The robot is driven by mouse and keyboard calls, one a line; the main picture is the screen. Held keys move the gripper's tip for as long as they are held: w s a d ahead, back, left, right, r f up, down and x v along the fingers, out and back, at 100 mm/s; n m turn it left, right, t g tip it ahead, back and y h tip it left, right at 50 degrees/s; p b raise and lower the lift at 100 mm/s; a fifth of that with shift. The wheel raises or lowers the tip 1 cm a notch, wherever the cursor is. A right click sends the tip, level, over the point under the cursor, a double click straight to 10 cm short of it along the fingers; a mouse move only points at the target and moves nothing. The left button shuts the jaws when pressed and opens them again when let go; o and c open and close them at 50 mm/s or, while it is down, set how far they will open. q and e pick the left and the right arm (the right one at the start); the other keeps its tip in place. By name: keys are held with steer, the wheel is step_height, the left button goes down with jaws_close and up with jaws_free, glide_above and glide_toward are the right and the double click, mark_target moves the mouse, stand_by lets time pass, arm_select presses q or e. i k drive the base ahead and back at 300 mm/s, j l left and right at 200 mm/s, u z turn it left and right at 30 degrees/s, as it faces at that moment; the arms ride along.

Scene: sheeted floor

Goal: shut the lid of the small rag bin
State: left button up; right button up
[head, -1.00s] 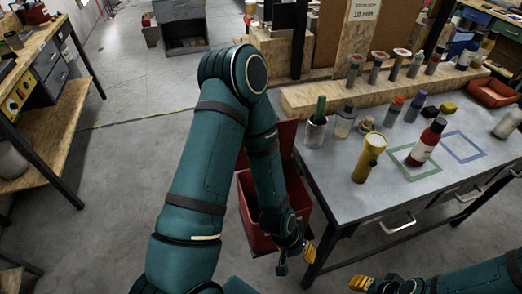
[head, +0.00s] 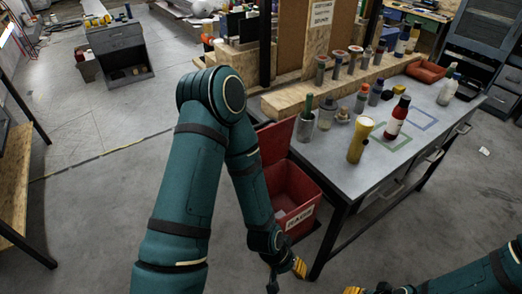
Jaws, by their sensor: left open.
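The small red rag bin (head: 309,193) stands on the floor beside the left end of the grey workbench, with a white label on its front. Its red lid (head: 275,141) is raised, standing up at the back, partly hidden behind my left arm. The bin's inside shows in part. My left gripper (head: 286,277), with yellow finger pads, is open and empty, low in front of the bin and apart from the lid. My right gripper (head: 366,290) shows only in part at the bottom edge; its finger opening is not clear.
The workbench (head: 335,165) right of the bin bears a yellow torch (head: 360,141), a red bottle (head: 397,119) and several small containers. A wooden bench (head: 14,185) stands at the far left. The floor (head: 95,225) left of my arm is clear.

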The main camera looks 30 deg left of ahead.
mark_target(274, 139)
steer(key=j+z, duration=0.2)
steer(key=j, duration=0.25)
steer(key=k+j+z, duration=0.2)
steer(key=j, duration=0.25)
steer(key=i+j+z, duration=0.15)
steer(key=j+z, duration=0.35)
steer(key=j, duration=0.9)
steer(key=k+j+z, duration=0.15)
steer(key=j+z, duration=0.35)
steer(key=j, duration=0.85)
